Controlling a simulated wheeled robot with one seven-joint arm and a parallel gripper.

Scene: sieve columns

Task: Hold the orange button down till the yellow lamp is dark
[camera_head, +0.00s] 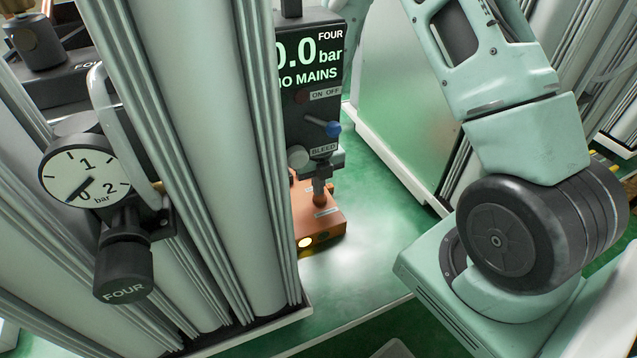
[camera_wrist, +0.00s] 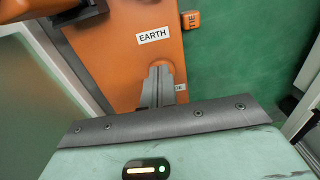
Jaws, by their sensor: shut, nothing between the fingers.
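The yellow lamp (camera_head: 305,242) glows on the front of a low orange box (camera_head: 335,222) in the head view. A dark round spot sits beside the lamp on the same face. My gripper (camera_wrist: 160,72) is shut and empty in the wrist view. Its fingertips are over an orange surface with an EARTH label (camera_wrist: 154,36); I cannot tell whether they touch it. No orange button can be made out for certain, and the fingers hide part of the surface.
Tall grey columns (camera_head: 215,130) block the left of the head view. A FOUR gauge (camera_head: 85,180) and black knob (camera_head: 123,270) stand before them. A black panel (camera_head: 312,75) reads 0.0 bar, NO MAINS. A small orange TIE block (camera_wrist: 190,21) lies near bare green floor (camera_wrist: 240,50).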

